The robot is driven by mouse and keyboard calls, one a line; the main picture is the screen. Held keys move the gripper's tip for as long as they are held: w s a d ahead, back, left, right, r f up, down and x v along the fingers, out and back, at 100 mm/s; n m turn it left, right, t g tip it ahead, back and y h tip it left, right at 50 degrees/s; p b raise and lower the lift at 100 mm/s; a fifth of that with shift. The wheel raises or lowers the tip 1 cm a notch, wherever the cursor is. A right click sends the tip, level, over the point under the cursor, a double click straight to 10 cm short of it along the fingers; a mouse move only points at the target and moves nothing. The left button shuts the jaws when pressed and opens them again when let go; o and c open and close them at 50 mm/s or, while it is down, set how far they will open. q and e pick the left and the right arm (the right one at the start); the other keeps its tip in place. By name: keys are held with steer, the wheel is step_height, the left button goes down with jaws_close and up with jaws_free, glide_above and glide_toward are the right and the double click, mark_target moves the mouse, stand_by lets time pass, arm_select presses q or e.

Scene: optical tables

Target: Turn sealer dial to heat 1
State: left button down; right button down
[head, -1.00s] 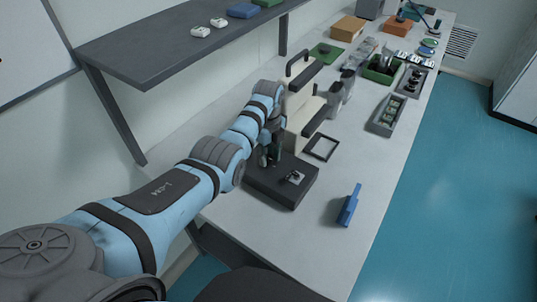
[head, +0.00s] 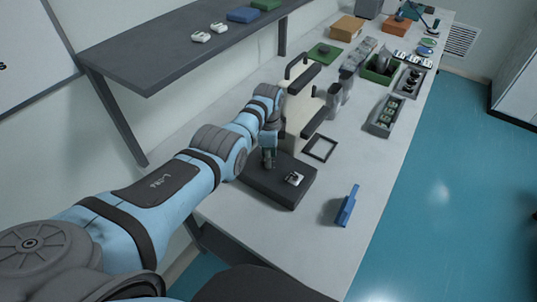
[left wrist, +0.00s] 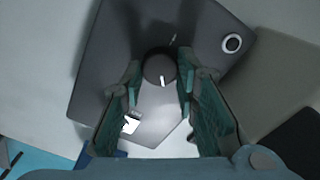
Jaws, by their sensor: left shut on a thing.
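The dial (left wrist: 157,66) is a round black knob with a white pointer mark, in the left wrist view. The mark points toward the bottom of that picture. The dial sits on a flat dark box (left wrist: 110,45), which also shows in the head view (head: 262,182) on the table. My left gripper (left wrist: 160,80) reaches down over this box and is shut on the dial, one finger on each side. In the head view my left gripper (head: 269,158) hides the dial. My right gripper is not in view.
A cream device (head: 299,108) with black handles stands right behind the box. A blue holder (head: 347,205) stands near the table's front edge, and a black frame (head: 320,148) lies nearby. A dark shelf (head: 165,50) hangs above left.

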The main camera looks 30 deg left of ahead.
arm_select(q)
steer(key=n, duration=0.7)
steer(key=shift+s+f, duration=0.1)
steer(key=shift+f, duration=0.1)
steer(key=n, duration=0.6)
steer(key=shift+a+n, duration=0.1)
steer(key=shift+n, duration=0.3)
steer(key=n, duration=0.7)
steer(key=shift+s+a, duration=0.1)
steer(key=n, duration=0.6)
steer(key=shift+n+p, duration=0.3)
steer(key=shift+p, duration=0.1)
steer(key=c, duration=1.2)
jaws_free()
steer(key=shift+c, duration=0.2)
steer(key=shift+a, duration=0.1)
steer(key=shift+r, duration=0.15)
